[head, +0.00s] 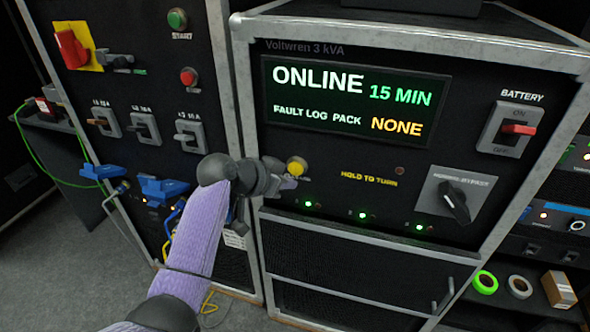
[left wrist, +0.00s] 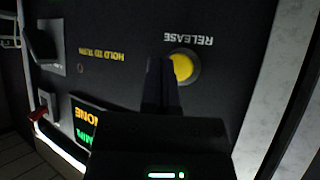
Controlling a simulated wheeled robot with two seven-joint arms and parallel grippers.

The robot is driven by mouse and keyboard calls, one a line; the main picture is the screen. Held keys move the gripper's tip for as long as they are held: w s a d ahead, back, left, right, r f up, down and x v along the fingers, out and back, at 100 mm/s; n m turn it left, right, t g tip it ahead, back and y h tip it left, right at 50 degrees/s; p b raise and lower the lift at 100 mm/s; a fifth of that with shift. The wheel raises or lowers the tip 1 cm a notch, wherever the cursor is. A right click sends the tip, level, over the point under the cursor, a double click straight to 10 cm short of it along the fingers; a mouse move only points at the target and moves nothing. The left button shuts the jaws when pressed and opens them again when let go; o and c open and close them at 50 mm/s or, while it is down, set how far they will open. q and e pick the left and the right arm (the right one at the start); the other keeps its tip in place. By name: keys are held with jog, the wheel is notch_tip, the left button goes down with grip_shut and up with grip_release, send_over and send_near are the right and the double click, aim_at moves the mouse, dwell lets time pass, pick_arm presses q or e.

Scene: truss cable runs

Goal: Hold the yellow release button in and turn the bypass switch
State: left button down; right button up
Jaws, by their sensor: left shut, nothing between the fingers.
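The yellow release button (head: 297,166) is on the left of the black Voltwren unit's front panel. It also shows in the left wrist view (left wrist: 184,67), partly covered by my fingers. My left gripper (head: 283,172) is shut and empty, with its tips right at the button. In the left wrist view the shut fingers (left wrist: 160,66) overlap the button's edge; I cannot tell whether they touch it or press it in. The bypass switch (head: 455,200) is a black knob on a grey plate at the panel's right, its pointer slanted; it also shows in the left wrist view (left wrist: 40,42). My right gripper is not in view.
The screen (head: 350,103) reads ONLINE, 15 MIN. A red battery switch (head: 518,129) is above the bypass switch. A breaker cabinet (head: 150,80) with levers and blue plugs stands at left. Tape rolls (head: 485,282) lie on a shelf at right. The panel between button and switch is clear.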

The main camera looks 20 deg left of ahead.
aim_at(296, 169)
pick_arm(q)
jog(key=shift+w, duration=0.65)
jog(key=shift+w, duration=0.1)
dwell(1.5)
jog(key=shift+w, duration=0.3)
